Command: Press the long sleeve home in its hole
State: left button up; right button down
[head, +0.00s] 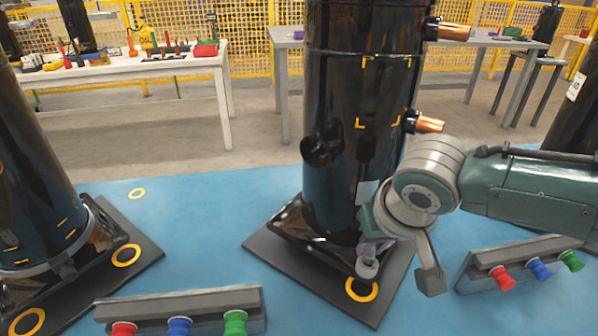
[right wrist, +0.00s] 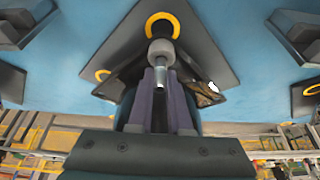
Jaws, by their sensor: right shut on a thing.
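The long sleeve (head: 368,267) is a grey collar low at the front of the middle black compressor (head: 340,120). My right gripper (head: 375,250) is shut on it, just above the yellow-ringed hole (head: 361,289) in the dark base plate (head: 300,278). In the right wrist view the sleeve (right wrist: 161,52) shows its grey collar and a narrow metal end between my purple-grey fingers (right wrist: 160,95). It overlaps the near edge of the ringed hole (right wrist: 162,25). I cannot tell whether the sleeve is in the hole. My left gripper is out of view.
A rack (head: 180,303) with red, blue and green pieces stands front left. A similar rack (head: 500,262) stands at right, near my right forearm. Another compressor (head: 30,170) stands at left on its plate. Blue floor mat (head: 195,220) is clear between them. Tables stand behind.

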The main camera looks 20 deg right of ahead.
jog(key=shift+f+b, duration=0.4)
jog(key=shift+f, duration=0.2)
jog(key=c, duration=0.8)
grip_release()
jog(key=shift+o, duration=0.2)
jog(key=p+v, duration=0.4)
jog(key=v, duration=0.6)
